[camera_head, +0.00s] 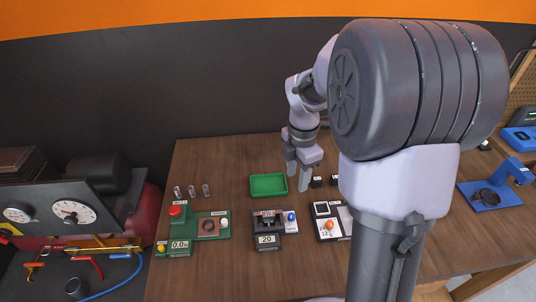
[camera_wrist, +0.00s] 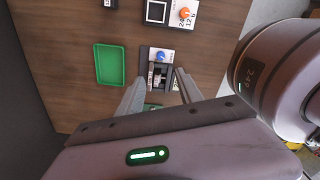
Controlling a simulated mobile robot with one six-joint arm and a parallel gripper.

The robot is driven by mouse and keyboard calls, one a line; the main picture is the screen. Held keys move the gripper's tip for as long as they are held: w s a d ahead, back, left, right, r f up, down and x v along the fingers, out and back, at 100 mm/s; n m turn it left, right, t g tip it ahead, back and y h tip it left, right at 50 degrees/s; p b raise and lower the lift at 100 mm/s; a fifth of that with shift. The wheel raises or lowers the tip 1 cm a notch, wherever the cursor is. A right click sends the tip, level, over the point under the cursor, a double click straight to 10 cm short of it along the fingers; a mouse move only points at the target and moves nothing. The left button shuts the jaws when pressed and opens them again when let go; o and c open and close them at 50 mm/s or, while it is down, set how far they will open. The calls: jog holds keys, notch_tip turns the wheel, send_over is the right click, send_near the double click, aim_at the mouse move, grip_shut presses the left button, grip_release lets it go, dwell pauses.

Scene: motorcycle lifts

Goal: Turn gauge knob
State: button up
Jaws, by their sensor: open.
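No knob is clearly marked as the gauge knob. A dark device (camera_head: 268,240) reading 20 has a blue knob (camera_head: 291,216) on a white plate. The blue knob also shows in the wrist view (camera_wrist: 160,56), just beyond the fingertips. To its right, another device (camera_head: 322,208) has an orange knob (camera_head: 329,225) on a numbered white dial; the orange knob is at the top of the wrist view (camera_wrist: 184,12). My gripper (camera_head: 298,178) is open and empty above the table, behind the blue-knob device and apart from both knobs.
A green tray (camera_head: 269,185) lies beside my gripper. A green device (camera_head: 180,246) with a red button and several small metal cylinders (camera_head: 192,191) are at left. Round gauges (camera_head: 72,212) stand on a panel at far left. A blue stand (camera_head: 486,196) is at right.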

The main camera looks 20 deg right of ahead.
aim_at(292, 215)
notch_tip(292, 215, down, 18)
jog(key=b, duration=0.5)
jog(key=shift+r+b, duration=0.15)
jog(key=shift+b, duration=0.15)
grip_shut()
